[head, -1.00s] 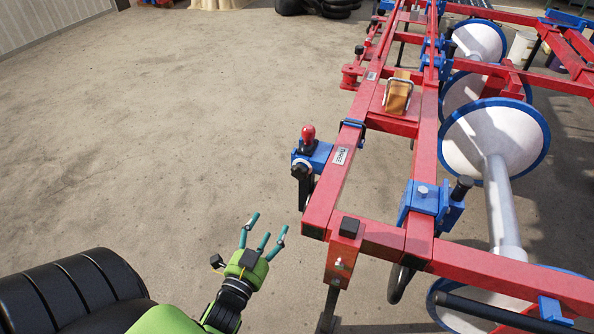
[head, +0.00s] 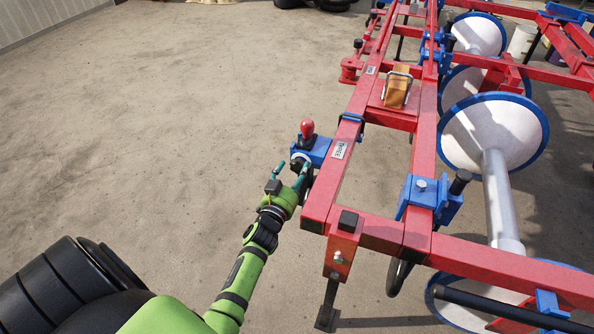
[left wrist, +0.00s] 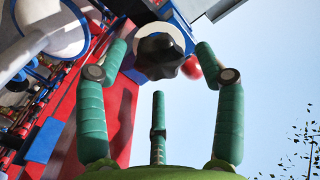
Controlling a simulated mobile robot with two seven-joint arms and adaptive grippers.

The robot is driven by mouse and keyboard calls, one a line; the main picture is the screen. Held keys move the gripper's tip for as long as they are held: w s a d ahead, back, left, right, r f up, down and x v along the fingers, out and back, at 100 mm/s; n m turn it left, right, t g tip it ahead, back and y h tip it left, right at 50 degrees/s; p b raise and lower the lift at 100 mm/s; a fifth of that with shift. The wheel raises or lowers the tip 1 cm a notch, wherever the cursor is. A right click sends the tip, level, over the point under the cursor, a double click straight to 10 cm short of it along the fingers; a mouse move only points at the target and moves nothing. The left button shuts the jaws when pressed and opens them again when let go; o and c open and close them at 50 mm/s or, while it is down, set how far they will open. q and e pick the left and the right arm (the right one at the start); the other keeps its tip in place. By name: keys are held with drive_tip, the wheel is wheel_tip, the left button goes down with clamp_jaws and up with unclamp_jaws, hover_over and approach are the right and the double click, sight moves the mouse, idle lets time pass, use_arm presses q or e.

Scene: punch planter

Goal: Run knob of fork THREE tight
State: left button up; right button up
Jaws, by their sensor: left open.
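The label plate (head: 339,150) reading THREE sits on the red frame beam. Beside it a blue clamp block (head: 318,150) carries a red-topped handle (head: 307,129). The black lobed knob (left wrist: 160,56) shows in the left wrist view, in front of a pale round disc on the blue block. My left gripper (head: 291,174) is open at the block's near side in the head view. In the left wrist view its teal fingers (left wrist: 158,85) stand around the knob's near side, with the knob between the upper fingertips. Contact cannot be told. My right gripper is not in view.
The red frame (head: 424,150) runs away to the back, with white discs (head: 493,130) at its right. A black ribbed wheel (head: 70,290) is at the lower left. The concrete floor (head: 160,150) left of the frame is clear.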

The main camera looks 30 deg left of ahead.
use_arm(q)
drive_tip(key=shift+x, duration=0.95)
drive_tip(key=c, duration=1.2)
drive_tip(key=shift+o, duration=0.2)
drive_tip(key=shift+d+r+m, duration=0.1)
drive_tip(key=shift+m, duration=1.7)
drive_tip(key=o, duration=1.2)
drive_tip(key=shift+w, duration=0.1)
drive_tip(key=shift+c, duration=0.2)
